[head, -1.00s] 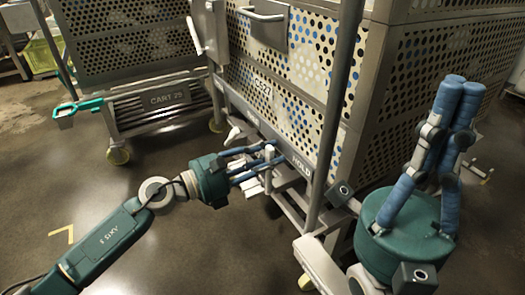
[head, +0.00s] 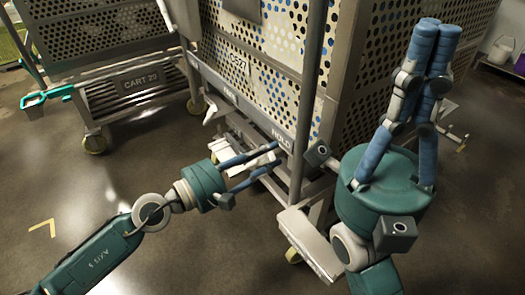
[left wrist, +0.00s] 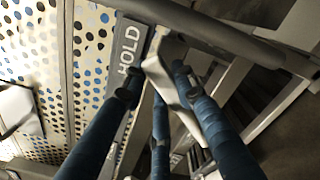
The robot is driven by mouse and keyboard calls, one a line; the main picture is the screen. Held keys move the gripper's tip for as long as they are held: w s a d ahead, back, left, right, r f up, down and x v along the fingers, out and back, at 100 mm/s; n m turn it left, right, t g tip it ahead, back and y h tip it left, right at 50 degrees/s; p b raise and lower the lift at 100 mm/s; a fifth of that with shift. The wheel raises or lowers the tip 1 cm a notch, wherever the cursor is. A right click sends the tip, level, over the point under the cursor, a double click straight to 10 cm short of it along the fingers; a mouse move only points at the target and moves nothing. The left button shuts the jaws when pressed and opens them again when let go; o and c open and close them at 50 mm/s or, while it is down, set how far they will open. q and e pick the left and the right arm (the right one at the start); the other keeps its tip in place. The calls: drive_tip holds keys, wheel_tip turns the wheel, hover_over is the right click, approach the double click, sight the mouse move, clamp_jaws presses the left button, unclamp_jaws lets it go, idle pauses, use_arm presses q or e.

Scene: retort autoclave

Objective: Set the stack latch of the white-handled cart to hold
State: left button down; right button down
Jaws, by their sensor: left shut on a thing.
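The white-handled cart (head: 262,95) is a tall perforated stack with blue dots behind the holes. A grey strip along its lower edge carries a HOLD label (head: 282,138) at its right end. The label also shows in the left wrist view (left wrist: 129,50). The stack latch (left wrist: 168,82) is a pale lever beside the HOLD label in the left wrist view. My left gripper (head: 277,153) is shut on this lever, its blue fingers around it at the HOLD end. In the head view the fingers mostly hide the lever. My right gripper (head: 437,28) points up, fingers together, empty.
Cart 29 (head: 138,88) stands to the left, with a teal handle (head: 48,95) sticking out. The floor in front of Cart 29 is clear.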

use_arm(q)
drive_tip(key=shift+s+f, duration=0.1)
drive_tip(key=shift+f, duration=0.15)
drive_tip(key=c, duration=1.3)
unclamp_jaws()
drive_tip(key=shift+c, duration=0.2)
drive_tip(key=shift+r, duration=0.1)
drive_tip(key=shift+s+a, duration=0.1)
drive_tip(key=shift+a, duration=0.15)
drive_tip(key=v, duration=1.1)
drive_tip(key=shift+s, duration=0.15)
drive_tip(key=shift+a, duration=0.2)
